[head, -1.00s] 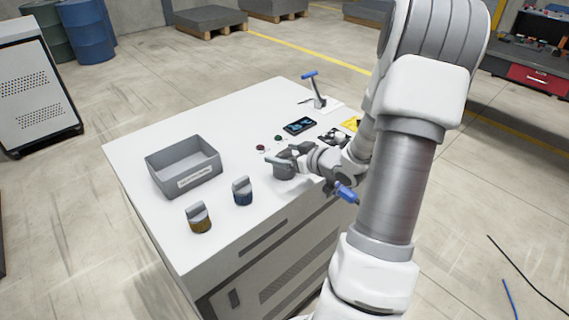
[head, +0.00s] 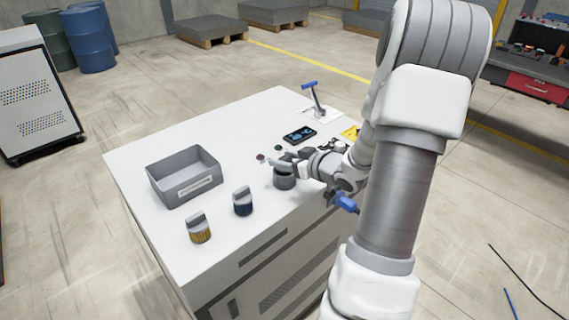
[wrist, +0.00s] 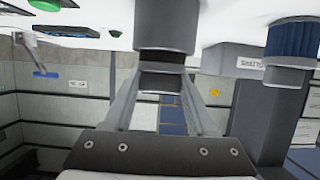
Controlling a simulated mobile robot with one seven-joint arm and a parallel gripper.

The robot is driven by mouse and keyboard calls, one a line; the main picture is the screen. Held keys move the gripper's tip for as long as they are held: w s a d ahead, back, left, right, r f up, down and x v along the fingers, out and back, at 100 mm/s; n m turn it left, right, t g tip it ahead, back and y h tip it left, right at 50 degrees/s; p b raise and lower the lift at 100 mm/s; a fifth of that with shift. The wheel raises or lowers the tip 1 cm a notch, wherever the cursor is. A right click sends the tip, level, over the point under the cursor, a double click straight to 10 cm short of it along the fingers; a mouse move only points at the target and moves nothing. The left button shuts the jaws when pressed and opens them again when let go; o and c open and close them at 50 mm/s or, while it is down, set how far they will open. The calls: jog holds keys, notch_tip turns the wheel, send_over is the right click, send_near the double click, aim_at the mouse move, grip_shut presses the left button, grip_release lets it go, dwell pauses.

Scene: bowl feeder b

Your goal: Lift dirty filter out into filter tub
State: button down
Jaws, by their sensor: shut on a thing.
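My gripper (head: 281,164) is shut on the upper part of a grey cylindrical piece (head: 284,181) near the table's right edge. In the wrist view, which is upside down, the fingers (wrist: 162,80) close on a grey tab on this cylinder (wrist: 166,28). I take the held tab as the dirty filter's; its lower part is hidden, and I cannot tell whether it is raised. The grey open filter tub (head: 184,188), with a white label, stands to the left on the table and looks empty; it also shows in the wrist view (wrist: 226,58).
A dark tablet (head: 300,135) and a blue-handled stand (head: 316,100) are behind. The table's back left is clear.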

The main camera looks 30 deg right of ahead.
aim_at(285, 157)
notch_tip(285, 157, up, 3)
jog(key=shift+r+p, duration=0.15)
jog(key=shift+p, duration=0.2)
jog(key=s+d+r+p, duration=0.1)
jog(key=d+r+p, duration=0.1)
jog(key=d+r, duration=0.4)
jog(key=d, duration=0.5)
jog(key=shift+s+d+r, duration=0.2)
jog(key=shift+s+d, duration=0.1)
jog(key=shift+a, duration=0.1)
